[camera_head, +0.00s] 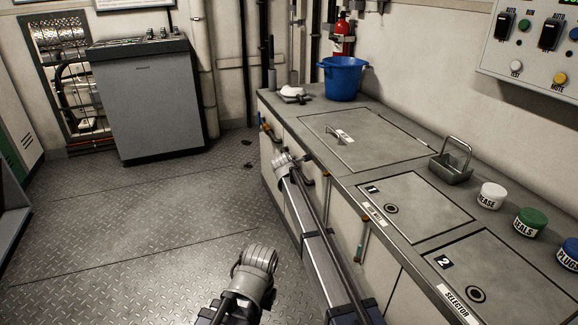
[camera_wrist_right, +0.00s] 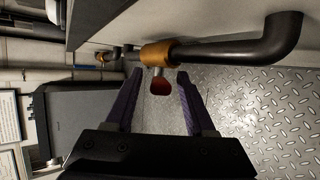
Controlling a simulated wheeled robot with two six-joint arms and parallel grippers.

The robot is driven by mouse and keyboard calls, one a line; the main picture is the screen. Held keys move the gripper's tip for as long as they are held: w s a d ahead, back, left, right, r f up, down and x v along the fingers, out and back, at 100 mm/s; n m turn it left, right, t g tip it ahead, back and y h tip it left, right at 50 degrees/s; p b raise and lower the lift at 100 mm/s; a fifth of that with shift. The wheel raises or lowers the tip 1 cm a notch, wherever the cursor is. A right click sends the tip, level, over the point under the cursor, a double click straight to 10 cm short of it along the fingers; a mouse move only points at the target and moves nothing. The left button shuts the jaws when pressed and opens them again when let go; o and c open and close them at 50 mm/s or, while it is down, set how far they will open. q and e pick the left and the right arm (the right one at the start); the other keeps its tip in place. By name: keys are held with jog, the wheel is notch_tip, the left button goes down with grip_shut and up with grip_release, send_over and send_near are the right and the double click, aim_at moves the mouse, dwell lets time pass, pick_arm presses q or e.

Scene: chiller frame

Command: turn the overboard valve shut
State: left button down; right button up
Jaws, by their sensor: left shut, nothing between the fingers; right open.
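The valve shows in the right wrist view as a brass body (camera_wrist_right: 159,54) on a dark pipe (camera_wrist_right: 225,48), with a short red handle (camera_wrist_right: 160,86) hanging below. My right gripper (camera_wrist_right: 160,80) is open, its two purple fingers on either side of the handle. Clear gaps show, and I see no contact. In the head view my right arm reaches along the bench front, and its gripper cannot be made out there. My left gripper (camera_head: 232,300) is low in the head view, over the floor and away from the bench; it is shut and empty, its fingertips hard to make out.
The bench (camera_head: 405,162) has its front edge close to my right arm. On it stand a blue bucket (camera_head: 343,80), a metal caddy (camera_head: 451,165) and lidded tubs. A second brass fitting (camera_wrist_right: 103,58) lies further along the pipe. A grey cabinet (camera_head: 155,100) stands behind; floor left is clear.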

jog(key=p+v, duration=0.4)
jog(key=v, duration=0.4)
